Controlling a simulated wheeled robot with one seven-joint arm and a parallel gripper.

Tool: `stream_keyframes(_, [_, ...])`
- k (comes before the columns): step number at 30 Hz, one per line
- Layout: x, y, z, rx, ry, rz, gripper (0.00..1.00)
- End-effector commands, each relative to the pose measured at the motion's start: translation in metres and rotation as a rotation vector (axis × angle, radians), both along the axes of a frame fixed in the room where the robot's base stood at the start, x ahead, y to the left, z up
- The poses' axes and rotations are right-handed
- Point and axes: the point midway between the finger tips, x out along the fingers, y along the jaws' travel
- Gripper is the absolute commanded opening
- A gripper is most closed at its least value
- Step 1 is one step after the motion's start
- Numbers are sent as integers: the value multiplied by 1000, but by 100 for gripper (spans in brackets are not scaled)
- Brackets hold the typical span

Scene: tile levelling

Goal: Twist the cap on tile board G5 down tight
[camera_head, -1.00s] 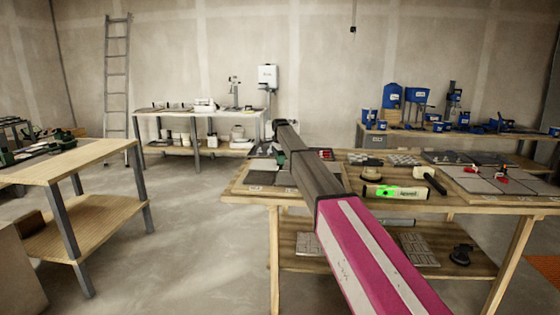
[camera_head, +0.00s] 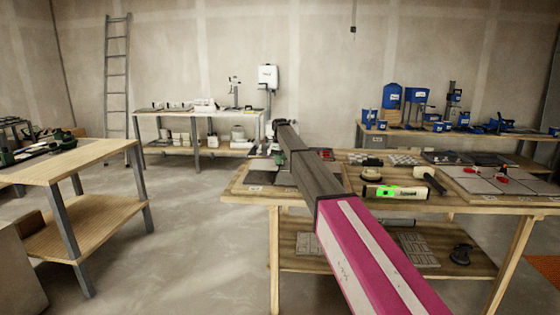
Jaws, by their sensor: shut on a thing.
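A tile board (camera_head: 240,187) lies on the left part of the near workbench, with grey tiles and small white labels too small to read. My arm crosses in front of it and covers much of it. My gripper (camera_head: 280,158) is low over this board, mostly hidden by my arm. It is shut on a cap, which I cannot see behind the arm. A red cap (camera_head: 327,153) shows just right of my arm. Another tile board (camera_head: 452,181) with red caps (camera_head: 472,171) lies at the bench's right end. I cannot tell which board is G5.
A level with a green display (camera_head: 388,192), a mallet (camera_head: 432,180) and a pale round pot (camera_head: 371,174) are on the bench (camera_head: 350,203) right of my arm. A wooden table (camera_head: 75,160) stands at left. The floor between is clear.

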Motion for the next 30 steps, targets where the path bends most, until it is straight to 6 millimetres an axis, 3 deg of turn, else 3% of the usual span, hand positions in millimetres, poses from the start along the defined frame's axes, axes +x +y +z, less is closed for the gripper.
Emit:
stream_keyframes(22, [0, 0, 1, 0, -1, -92, 9])
stream_keyframes(23, [0, 0, 1, 0, -1, -92, 36])
stream_keyframes(25, [0, 0, 0, 0, -1, -92, 58])
stream_keyframes(30, [0, 0, 0, 0, 0, -92, 58])
